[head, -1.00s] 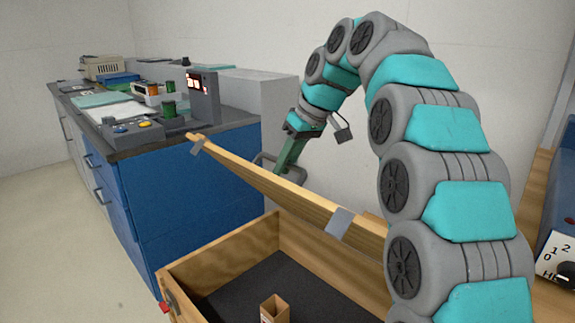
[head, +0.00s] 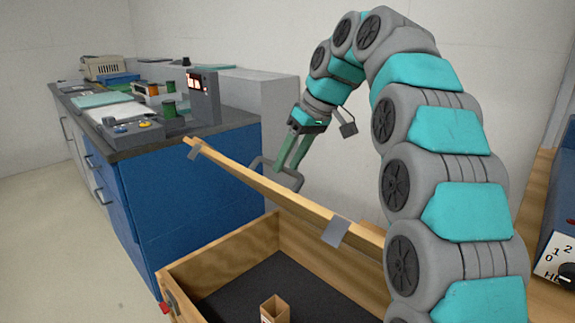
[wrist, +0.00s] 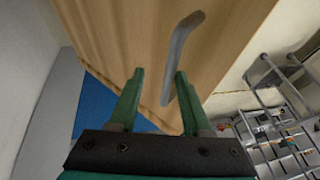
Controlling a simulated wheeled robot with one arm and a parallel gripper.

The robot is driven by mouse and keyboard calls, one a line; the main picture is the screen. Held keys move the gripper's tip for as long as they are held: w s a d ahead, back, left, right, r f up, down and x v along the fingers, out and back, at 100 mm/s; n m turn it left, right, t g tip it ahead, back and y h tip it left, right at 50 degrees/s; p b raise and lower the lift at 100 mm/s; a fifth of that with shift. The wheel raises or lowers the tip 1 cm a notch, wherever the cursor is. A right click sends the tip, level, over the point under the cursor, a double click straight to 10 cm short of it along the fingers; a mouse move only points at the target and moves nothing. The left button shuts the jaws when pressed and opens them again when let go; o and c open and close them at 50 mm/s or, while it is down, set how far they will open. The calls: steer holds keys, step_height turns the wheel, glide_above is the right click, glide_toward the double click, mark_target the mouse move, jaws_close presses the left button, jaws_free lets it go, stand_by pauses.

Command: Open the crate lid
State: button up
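The wooden crate (head: 180,271) stands at the bottom of the head view, with its dark inside open to view. Its lid (head: 262,188) is raised above it and seen nearly edge-on, with two grey metal plates on its edge. A grey bar handle (head: 257,165) shows behind the lid; in the wrist view the handle (wrist: 182,55) stands out from the lid's wooden face (wrist: 130,35). My gripper (head: 288,165) is behind the lid by the handle. Its green fingers (wrist: 159,75) are apart and empty, with the handle close by the right fingertip. Contact cannot be told.
A red latch part (head: 165,307) is at the crate's left corner. A blue cabinet (head: 190,185) with devices on top stands behind left. A white wall is behind my arm. Floor is clear at left.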

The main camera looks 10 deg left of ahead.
steer(key=s+d+r, duration=0.1)
steer(key=s+d, duration=0.1)
steer(key=d, duration=1)
steer(key=shift+s+d+r+b, duration=0.15)
steer(key=shift+s+d+b, duration=0.1)
steer(key=shift+s+b, duration=0.15)
steer(key=shift+s, duration=0.1)
